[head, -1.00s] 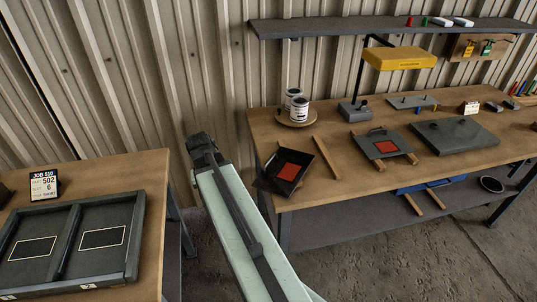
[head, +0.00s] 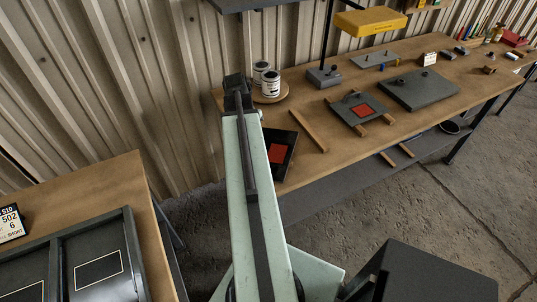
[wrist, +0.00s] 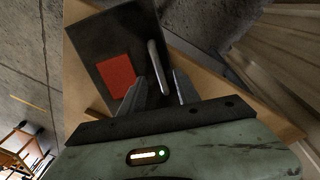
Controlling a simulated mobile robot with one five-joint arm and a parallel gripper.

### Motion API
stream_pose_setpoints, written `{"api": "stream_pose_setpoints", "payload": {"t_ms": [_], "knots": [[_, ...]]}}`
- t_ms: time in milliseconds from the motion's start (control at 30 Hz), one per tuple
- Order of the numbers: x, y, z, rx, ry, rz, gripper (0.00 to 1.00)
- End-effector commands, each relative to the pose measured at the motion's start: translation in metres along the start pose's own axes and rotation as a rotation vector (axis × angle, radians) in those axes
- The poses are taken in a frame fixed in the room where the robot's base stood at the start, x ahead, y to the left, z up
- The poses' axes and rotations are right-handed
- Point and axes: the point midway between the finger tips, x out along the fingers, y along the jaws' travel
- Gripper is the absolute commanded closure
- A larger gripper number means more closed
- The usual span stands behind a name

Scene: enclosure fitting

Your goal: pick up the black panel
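The black panel (head: 290,139) with a red square lies at the near left corner of the right workbench, partly hidden behind my arm in the head view. In the wrist view the black panel (wrist: 88,45) fills the upper left, with its red square and a light bar handle (wrist: 158,66). My gripper (wrist: 158,78) is open, its two fingers apart on either side of the handle's lower end. Whether the fingers touch the handle cannot be told. In the head view my fingers are hidden.
Two white cans (head: 269,84) on a round board stand close behind the panel. A wooden strip (head: 309,131), a grey-green panel (head: 373,98) and a bigger grey panel (head: 420,90) lie to the right. A framed tray (head: 130,262) is on the left bench.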

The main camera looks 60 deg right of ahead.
Motion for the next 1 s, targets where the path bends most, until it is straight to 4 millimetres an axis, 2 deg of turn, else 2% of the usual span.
{"api": "stream_pose_setpoints", "payload": {"t_ms": [133,400,633,667,700,800,1000], "knots": [[0.01,-0.001,-0.001,0.001,0.0,0.0,0.62],[0.053,-0.003,-0.003,0.001,0.0,0.0,0.62],[0.05,-0.002,-0.003,0.001,0.0,0.0,0.62],[0.05,-0.002,-0.003,0.001,0.0,0.0,0.64],[0.05,-0.002,-0.003,0.001,0.0,0.0,0.76],[0.05,-0.001,-0.003,0.001,0.0,0.0,1.0],[0.05,-0.001,-0.004,0.001,0.0,0.0,1.0]]}}
